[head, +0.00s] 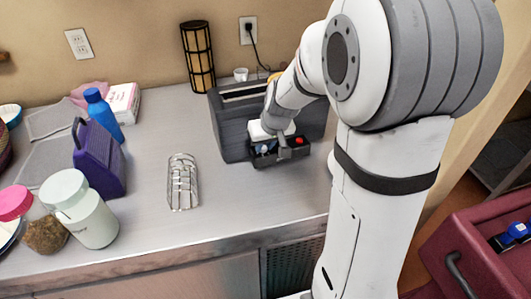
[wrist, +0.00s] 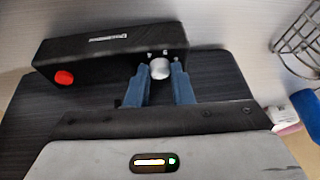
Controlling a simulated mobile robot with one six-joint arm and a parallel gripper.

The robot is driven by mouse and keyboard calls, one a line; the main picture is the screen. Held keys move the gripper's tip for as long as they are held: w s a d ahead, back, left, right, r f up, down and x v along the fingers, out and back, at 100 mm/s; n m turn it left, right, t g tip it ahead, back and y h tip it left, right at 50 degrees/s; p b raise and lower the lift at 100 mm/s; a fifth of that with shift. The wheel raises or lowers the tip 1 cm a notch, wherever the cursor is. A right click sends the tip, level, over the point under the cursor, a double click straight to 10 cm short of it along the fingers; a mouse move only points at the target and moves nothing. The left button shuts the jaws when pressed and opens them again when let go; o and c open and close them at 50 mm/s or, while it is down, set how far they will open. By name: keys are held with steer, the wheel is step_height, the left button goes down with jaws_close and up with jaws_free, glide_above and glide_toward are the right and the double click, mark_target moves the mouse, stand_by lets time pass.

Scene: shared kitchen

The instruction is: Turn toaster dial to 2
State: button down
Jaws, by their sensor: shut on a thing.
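The dark grey toaster (head: 230,130) stands on the metal counter against the back wall. Its black control panel (wrist: 100,52) shows in the wrist view, with a red button (wrist: 64,77) at its left end. The round silver dial (wrist: 160,68) is on the same panel. My gripper (wrist: 161,72) is shut on the dial, with one blue finger on each side of it. In the head view my gripper (head: 272,146) is at the toaster's front and partly hides the panel.
A wire toast rack (head: 183,182) stands left of the toaster; it also shows in the wrist view (wrist: 300,35). A purple box grater (head: 98,158), blue bottle (head: 103,118) and jars (head: 80,208) are farther left. A lamp (head: 198,57) stands behind. The counter before the toaster is clear.

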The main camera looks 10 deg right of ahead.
steer(key=shift+n+b, duration=0.6)
steer(key=shift+b, duration=0.15)
steer(key=c, duration=1.3)
jaws_free()
steer(key=v, duration=0.7)
steer(key=shift+s+d+r, duration=0.1)
steer(key=shift+d+r, duration=0.15)
steer(key=shift+r, duration=0.1)
steer(key=shift+s, duration=0.1)
